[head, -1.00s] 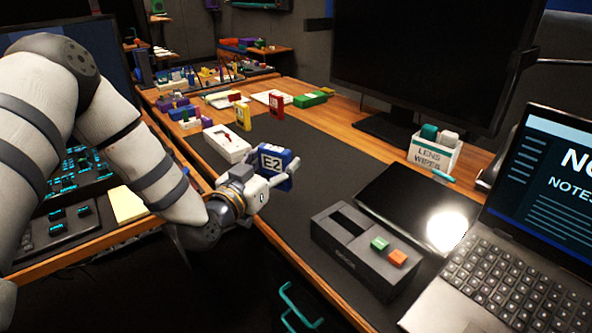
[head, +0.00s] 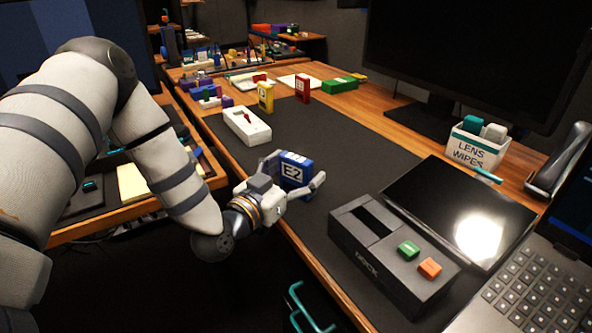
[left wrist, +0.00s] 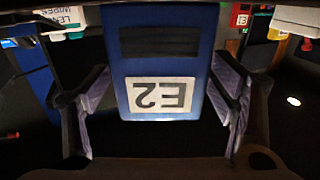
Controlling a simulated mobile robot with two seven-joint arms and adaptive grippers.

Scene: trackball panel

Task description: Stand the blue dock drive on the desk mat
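The blue dock drive (head: 297,168), with a white E2 label, is upright above the near-left part of the dark desk mat (head: 345,150). My left gripper (head: 297,178) has its fingers at both sides of it. In the left wrist view the drive (left wrist: 160,65) fills the space between the pads, which meet its side edges; the label appears upside down. The gripper hides the drive's lower edge, so I cannot tell whether it touches the mat. The black dock (head: 365,255), with green and orange buttons, stands to the right. My right gripper is not in view.
A white box (head: 247,126) with a red mark, a yellow drive (head: 265,97) and a red drive (head: 302,90) are farther back. A black tablet (head: 440,195), laptop (head: 525,290) and lens wipes box (head: 474,152) are at right. Bare mat lies behind the blue drive.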

